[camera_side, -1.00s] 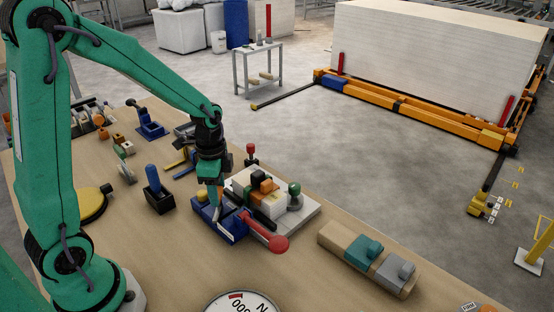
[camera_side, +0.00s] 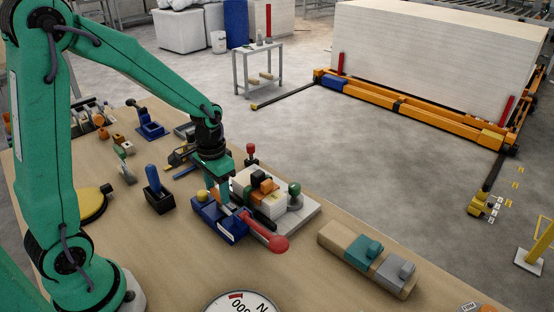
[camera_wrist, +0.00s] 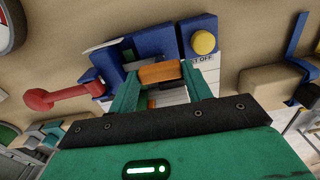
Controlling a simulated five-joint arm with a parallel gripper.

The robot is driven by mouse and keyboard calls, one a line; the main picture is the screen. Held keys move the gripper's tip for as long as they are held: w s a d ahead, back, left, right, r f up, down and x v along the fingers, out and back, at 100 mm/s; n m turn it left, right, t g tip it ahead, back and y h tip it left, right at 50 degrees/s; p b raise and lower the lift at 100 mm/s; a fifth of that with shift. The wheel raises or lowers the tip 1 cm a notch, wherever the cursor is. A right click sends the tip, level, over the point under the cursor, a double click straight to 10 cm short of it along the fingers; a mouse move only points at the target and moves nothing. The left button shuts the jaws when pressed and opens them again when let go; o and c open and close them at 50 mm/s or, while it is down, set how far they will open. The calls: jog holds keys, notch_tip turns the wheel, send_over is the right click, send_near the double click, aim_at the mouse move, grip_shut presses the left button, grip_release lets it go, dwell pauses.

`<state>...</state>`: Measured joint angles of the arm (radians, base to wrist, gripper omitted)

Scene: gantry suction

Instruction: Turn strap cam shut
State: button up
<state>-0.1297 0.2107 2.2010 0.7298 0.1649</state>
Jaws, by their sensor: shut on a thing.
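My gripper (camera_side: 219,192) is low over the blue fixture (camera_side: 208,218) in the side view. In the wrist view my gripper (camera_wrist: 161,80) is shut on an orange piece (camera_wrist: 158,73), which lies across between its two green fingers. I take this piece to be the strap cam; its lower part is hidden by the fingers. The blue fixture (camera_wrist: 150,38) lies just beyond it. A red lever (camera_side: 270,242) with a round end sticks out from the fixture; it also shows in the wrist view (camera_wrist: 50,97). A yellow button (camera_wrist: 204,42) sits on the blue box.
A clamped white block (camera_side: 270,204) with an orange-and-black top stands right beside my gripper. A green knob (camera_side: 294,189) and a red knob (camera_side: 251,150) rise near it. A blue-handled black holder (camera_side: 158,194) stands to the left.

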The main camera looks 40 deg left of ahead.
aim_at(217, 192)
jog(key=shift+r+n, duration=0.1)
jog(key=shift+n, duration=0.2)
jog(key=o, duration=1)
notch_tip(217, 192, up, 7)
jog(key=shift+r, duration=0.35)
jog(key=shift+r, duration=0.1)
